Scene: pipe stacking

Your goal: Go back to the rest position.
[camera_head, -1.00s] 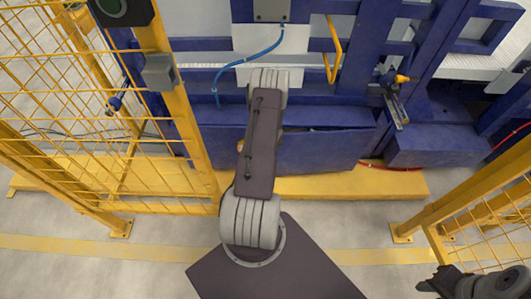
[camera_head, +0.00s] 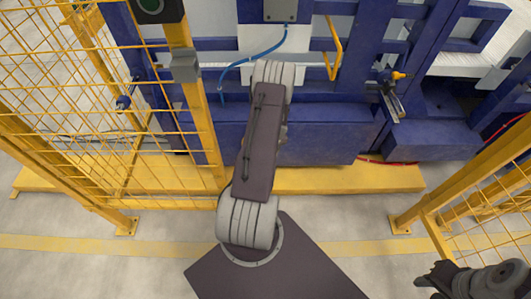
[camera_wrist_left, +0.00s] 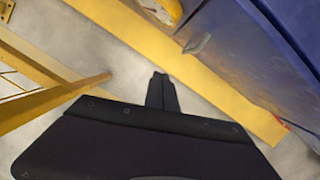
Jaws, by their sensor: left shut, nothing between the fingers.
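My left gripper (camera_wrist_left: 161,92) shows in the left wrist view as a dark pair of fingers held together, with nothing between them. It is over the pale floor beside a yellow base strip. In the head view my left arm stretches forward in the middle and hides its own gripper. My right gripper (camera_head: 428,284) shows at the bottom right corner of the head view, dark and small. Whether its fingers are apart is unclear. No pipe shows in either view.
A blue machine frame (camera_head: 325,133) stands ahead on a yellow base strip (camera_head: 350,179). Yellow mesh fencing (camera_head: 90,110) rises at left, and another fence panel (camera_head: 480,185) stands at right. Grey floor (camera_head: 90,272) is clear in front.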

